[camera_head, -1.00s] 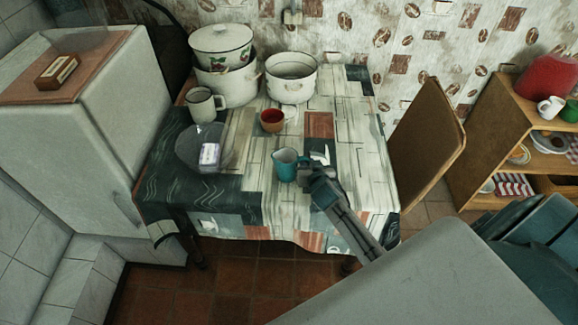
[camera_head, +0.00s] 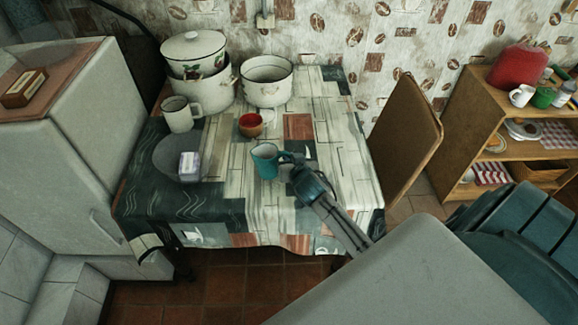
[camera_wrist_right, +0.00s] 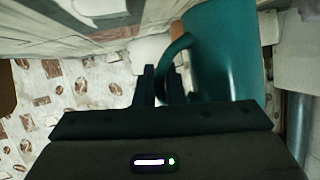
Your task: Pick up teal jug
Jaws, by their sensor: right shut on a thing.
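The teal jug (camera_head: 265,163) is upright at the front middle of the table, over the patterned cloth. My right gripper (camera_head: 292,160) comes from the lower right and is shut on the jug's handle. In the right wrist view the jug (camera_wrist_right: 222,50) fills the upper right, and its curved handle passes by the dark fingers (camera_wrist_right: 163,84). Whether a small gap lies under the jug is hard to tell. My left gripper is not in view.
On the table (camera_head: 345,190) stand a red cup (camera_head: 250,125) behind the jug, a white mug (camera_head: 181,114), a white pot (camera_head: 267,82) and a lidded pot (camera_head: 200,70). A dark round plate with a pale item (camera_head: 189,165) lies left. A chair (camera_head: 407,130) stands at the right.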

